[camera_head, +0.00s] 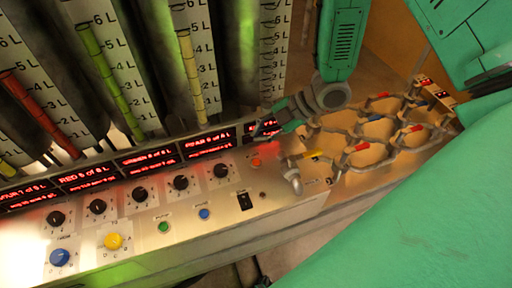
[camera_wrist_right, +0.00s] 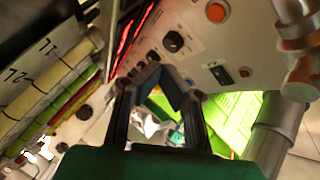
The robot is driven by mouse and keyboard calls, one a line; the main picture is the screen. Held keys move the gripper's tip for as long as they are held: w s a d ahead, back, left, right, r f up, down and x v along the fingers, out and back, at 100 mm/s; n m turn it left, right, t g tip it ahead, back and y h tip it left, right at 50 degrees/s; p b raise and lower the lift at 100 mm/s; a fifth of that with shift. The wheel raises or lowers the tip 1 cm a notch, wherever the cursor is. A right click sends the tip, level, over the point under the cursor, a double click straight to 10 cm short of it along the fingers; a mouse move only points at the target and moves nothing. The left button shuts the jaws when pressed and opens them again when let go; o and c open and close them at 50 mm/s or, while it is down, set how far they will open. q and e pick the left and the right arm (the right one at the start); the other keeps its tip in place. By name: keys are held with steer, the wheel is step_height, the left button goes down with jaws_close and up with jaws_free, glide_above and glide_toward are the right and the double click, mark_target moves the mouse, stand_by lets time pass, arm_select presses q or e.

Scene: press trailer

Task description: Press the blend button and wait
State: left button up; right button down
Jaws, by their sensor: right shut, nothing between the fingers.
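A slanted metal control panel (camera_head: 225,205) carries several black knobs, a yellow knob (camera_head: 113,241), a blue knob (camera_head: 60,257) and small buttons. A green button (camera_head: 163,227) and a blue button (camera_head: 204,213) sit along its lower part. An orange button (camera_head: 256,162) is at its upper right and also shows in the right wrist view (camera_wrist_right: 216,12). I cannot read which one is labelled blend. My right gripper (camera_head: 262,131) is shut and empty, above the orange button near the rightmost display, apart from the buttons. Its fingertips (camera_wrist_right: 157,70) meet in the right wrist view. My left gripper is out of view.
Red-lit displays (camera_head: 150,161) run along the panel's top edge. Tall gauge tubes marked in litres (camera_head: 110,90) stand behind them. A black switch (camera_head: 244,201) is on the panel. Pipes with coloured valve handles (camera_head: 365,146) are mounted to the right.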

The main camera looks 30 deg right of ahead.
steer(key=b, duration=0.5)
glide_above(255, 162)
step_height(255, 162, down, 5)
steer(key=shift+s+a+r, duration=0.1)
steer(key=shift+r, duration=0.1)
step_height(255, 162, down, 3)
steer(key=shift+f+b, duration=0.2)
steer(key=shift+b, duration=0.85)
steer(key=shift+d+f, duration=0.35)
steer(key=shift+d, duration=0.05)
steer(key=shift+d+f, duration=0.15)
steer(key=shift+d, duration=0.15)
steer(key=shift+a, duration=0.65)
steer(key=shift+d, duration=0.55)
steer(key=shift+a, duration=0.15)
